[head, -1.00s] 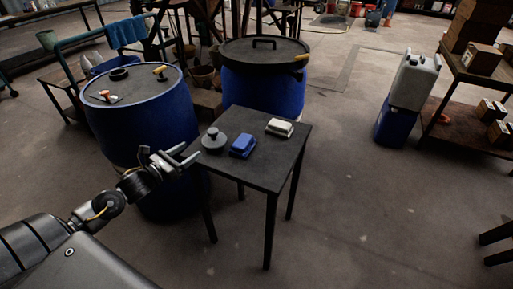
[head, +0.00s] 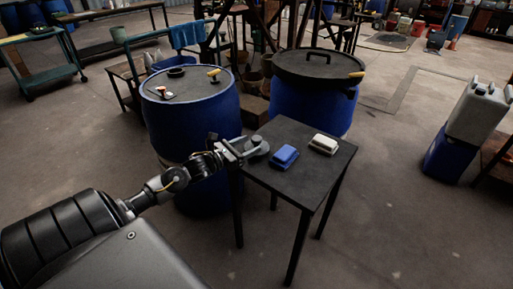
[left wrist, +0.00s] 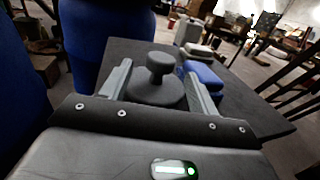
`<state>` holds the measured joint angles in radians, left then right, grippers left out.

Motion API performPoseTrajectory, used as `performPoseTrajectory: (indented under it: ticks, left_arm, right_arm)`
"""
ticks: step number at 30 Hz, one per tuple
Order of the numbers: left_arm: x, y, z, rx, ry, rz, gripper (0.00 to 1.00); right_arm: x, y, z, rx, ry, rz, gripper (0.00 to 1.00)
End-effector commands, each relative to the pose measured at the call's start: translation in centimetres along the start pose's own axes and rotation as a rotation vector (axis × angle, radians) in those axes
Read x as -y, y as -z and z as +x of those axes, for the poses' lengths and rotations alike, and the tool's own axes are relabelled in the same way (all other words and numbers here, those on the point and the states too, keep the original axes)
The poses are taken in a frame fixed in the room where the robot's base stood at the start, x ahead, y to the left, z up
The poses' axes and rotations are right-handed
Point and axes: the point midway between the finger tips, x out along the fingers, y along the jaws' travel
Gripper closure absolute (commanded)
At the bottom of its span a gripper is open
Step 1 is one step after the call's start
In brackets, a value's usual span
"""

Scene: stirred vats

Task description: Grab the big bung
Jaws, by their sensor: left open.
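The big bung (left wrist: 157,88) is a dark grey disc with a knob on top. It stands upright on the small black table (head: 310,180). In the left wrist view it sits between the two fingers of my left gripper (left wrist: 160,92), which is open with a finger on each side of it. In the head view the left gripper (head: 247,153) reaches the table's left corner and partly hides the bung (head: 259,144). I cannot tell whether the fingers touch the bung. My right gripper is not in view.
A blue box (head: 285,157) and a pale box (head: 324,144) lie on the table right of the bung. A blue drum (head: 190,118) stands close behind the left arm. A lidded blue vat (head: 310,98) stands behind the table.

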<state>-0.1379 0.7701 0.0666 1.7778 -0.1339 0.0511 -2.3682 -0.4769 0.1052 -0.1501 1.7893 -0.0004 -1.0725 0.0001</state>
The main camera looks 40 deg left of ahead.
Motion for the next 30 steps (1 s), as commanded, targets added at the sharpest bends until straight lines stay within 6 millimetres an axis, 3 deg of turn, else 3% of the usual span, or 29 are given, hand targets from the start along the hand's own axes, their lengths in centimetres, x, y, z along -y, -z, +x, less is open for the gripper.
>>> performPoseTrajectory:
  ticks: [7,17,28,30]
  left_arm:
    - [-0.1,-0.4,3.5,0.002,-0.002,-0.001,0.40]
    - [-0.1,-0.3,4.1,0.000,-0.001,0.000,0.40]
    - [-0.1,-0.3,4.1,0.000,-0.001,0.000,0.87]
    - [-0.1,-0.3,4.1,0.001,-0.001,0.000,0.88]
  right_arm:
    - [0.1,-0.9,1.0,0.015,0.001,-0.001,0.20]
    - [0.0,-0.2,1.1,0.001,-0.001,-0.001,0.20]
    - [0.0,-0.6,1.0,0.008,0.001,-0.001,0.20]
    - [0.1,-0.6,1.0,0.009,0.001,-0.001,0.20]
